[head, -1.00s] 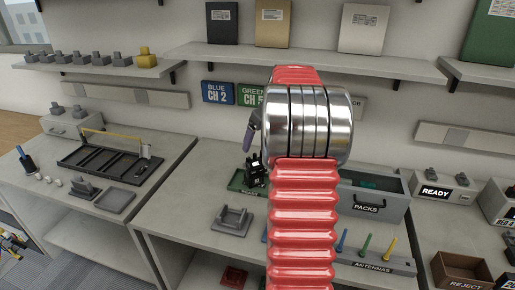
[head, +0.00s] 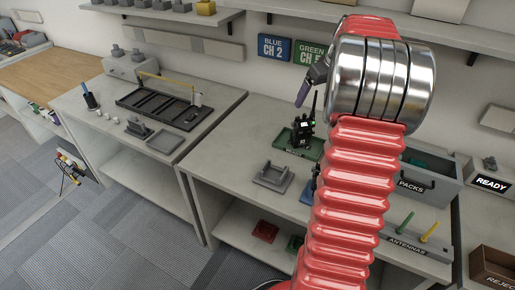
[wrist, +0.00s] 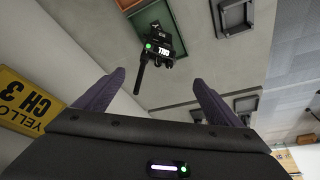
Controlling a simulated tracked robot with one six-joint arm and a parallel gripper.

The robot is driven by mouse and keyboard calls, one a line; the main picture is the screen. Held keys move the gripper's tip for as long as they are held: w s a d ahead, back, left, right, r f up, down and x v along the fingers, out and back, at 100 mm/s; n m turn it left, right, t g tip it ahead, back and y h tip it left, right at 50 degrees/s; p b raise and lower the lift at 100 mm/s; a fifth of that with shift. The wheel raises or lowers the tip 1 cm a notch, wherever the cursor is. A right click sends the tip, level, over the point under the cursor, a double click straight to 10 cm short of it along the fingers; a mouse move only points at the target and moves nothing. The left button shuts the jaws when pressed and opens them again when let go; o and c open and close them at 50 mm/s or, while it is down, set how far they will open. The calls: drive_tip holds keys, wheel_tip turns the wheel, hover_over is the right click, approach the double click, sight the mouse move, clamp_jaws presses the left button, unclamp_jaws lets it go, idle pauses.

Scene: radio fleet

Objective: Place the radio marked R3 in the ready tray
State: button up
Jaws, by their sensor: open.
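A black radio (head: 304,131) with an antenna stands upright on a small green tray (head: 286,141) on the middle bench. In the wrist view the radio (wrist: 163,45) shows a green light and a white label that I cannot read clearly, with the green tray (wrist: 152,22) beside it. My gripper (wrist: 159,78) is open and empty, and the radio lies beyond its purple fingertips. In the head view one purple finger (head: 305,88) shows above the radio; my arm hides the rest. A READY sign (head: 491,184) stands at the right; I see no tray clearly belonging to it.
A blue item (head: 315,178) is partly behind my arm. The PACKS drawer (head: 412,185), antenna rack (head: 405,243) and brown reject box (head: 492,265) are to the right. A black rack (head: 163,106) stands on the left bench. Shelves run overhead.

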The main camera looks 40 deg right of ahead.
drive_tip(key=s+a+r, duration=0.1)
drive_tip(key=a+r, duration=0.2)
drive_tip(key=a, duration=1)
drive_tip(key=s+a+r, duration=0.2)
drive_tip(key=a+r, duration=0.2)
drive_tip(key=a, duration=0.9)
drive_tip(key=s+a+f, duration=0.2)
drive_tip(key=s+a, duration=0.6)
drive_tip(key=a, duration=0.2)
drive_tip(key=s+a+f+n+t, duration=0.1)
drive_tip(key=s+a+f, duration=0.2)
drive_tip(key=s+a, duration=0.6)
drive_tip(key=shift+a+f+y, duration=0.3)
drive_tip(key=shift+a+f, duration=0.05)
drive_tip(key=shift+a, duration=0.15)
drive_tip(key=shift+c, duration=0.5)
